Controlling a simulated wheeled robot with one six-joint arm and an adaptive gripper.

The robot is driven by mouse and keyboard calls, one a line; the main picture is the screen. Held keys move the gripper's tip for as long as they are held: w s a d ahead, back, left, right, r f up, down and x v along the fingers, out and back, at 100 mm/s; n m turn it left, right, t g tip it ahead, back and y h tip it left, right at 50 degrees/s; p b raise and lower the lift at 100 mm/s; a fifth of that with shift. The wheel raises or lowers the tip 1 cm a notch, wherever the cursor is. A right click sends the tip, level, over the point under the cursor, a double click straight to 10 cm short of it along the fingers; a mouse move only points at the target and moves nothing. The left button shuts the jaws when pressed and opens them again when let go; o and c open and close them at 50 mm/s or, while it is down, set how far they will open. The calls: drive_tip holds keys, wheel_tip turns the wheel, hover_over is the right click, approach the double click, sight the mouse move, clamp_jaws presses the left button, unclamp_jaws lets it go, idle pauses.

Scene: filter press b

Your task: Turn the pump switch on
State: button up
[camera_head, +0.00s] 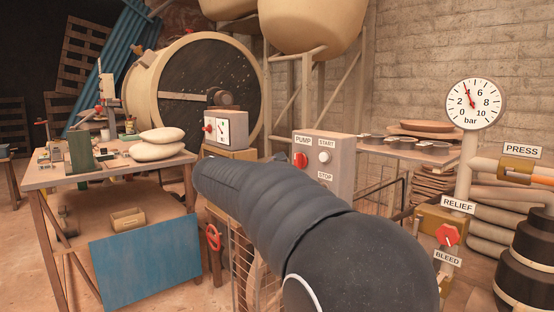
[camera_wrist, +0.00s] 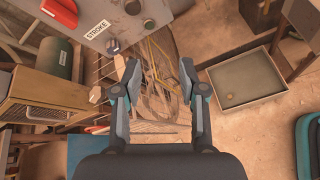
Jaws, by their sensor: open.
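The pump control box (camera_head: 341,172) is grey and stands in the middle of the head view. Its PUMP label sits above a red switch knob (camera_head: 300,160), left of a pale START button (camera_head: 324,157). The STOP label shows below, and my dark arm covers the box's lower part. In the wrist view, my gripper (camera_wrist: 156,68) is open and empty, with its two fingers apart. The knob's exact setting is unclear.
A workbench (camera_head: 100,172) with tools and sacks stands at left. A gauge (camera_head: 474,104) and the red RELIEF valve knob (camera_head: 446,235) stand at right.

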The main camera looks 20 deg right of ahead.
sight(295, 160)
drive_tip(key=w+a+r+n+t+h, duration=0.1)
drive_tip(key=w+r+n+h, duration=0.15)
drive_tip(key=w, duration=0.35)
drive_tip(key=w+a+r+n+h, duration=0.2)
drive_tip(key=w+n+h, duration=0.1)
drive_tip(key=w, duration=0.4)
drive_tip(key=p+x, duration=0.1)
drive_tip(key=x, duration=1.3)
drive_tip(key=shift+s+a, duration=0.1)
clamp_jaws()
